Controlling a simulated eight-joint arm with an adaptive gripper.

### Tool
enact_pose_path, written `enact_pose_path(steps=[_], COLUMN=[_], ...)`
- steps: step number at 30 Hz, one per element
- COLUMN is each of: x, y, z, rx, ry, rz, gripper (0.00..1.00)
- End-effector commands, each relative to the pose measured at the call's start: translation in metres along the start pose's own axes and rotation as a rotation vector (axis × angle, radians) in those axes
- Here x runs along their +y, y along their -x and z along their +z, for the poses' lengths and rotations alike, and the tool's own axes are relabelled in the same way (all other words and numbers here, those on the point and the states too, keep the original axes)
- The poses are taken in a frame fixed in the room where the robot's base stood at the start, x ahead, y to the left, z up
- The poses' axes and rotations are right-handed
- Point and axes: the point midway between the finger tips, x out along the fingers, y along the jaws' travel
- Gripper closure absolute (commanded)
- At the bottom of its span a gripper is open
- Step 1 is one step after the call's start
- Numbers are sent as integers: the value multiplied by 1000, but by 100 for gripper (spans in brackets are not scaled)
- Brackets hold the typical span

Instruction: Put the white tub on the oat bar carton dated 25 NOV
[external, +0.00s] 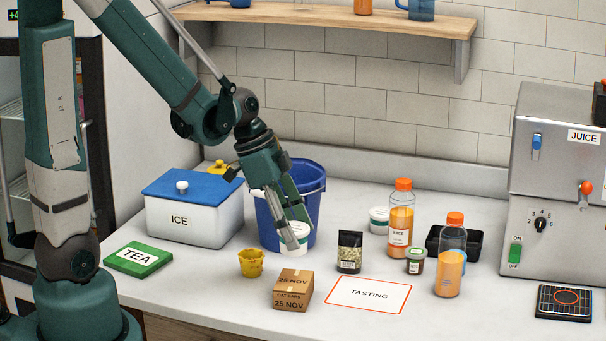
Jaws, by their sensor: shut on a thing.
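My gripper (297,238) is shut on a white tub (299,230) in the external view. It holds the tub in front of the blue bucket, above and behind the oat bar carton. The fingers hide part of the tub. The brown oat bar carton (292,290) sits on the counter near its front edge, with "25 NOV" on its top and front. The tub and the carton look apart, and the carton's top is bare.
A yellow cup (251,263) stands left of the carton, and a dark seed pouch (349,252) and small jar (415,262) stand to its right. The blue bucket (312,185) is close behind my gripper. The white tasting mat (369,296) is clear. An ice box (195,215) stands left.

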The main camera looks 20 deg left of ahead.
Motion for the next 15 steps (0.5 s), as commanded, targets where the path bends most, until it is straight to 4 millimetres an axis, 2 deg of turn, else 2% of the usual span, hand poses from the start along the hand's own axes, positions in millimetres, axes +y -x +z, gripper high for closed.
enact_pose_path(steps=[6,15], x=[0,0], y=[-23,-29], z=[10,12], rx=[0,0], ry=[0,0], rz=[0,0], gripper=[71,71])
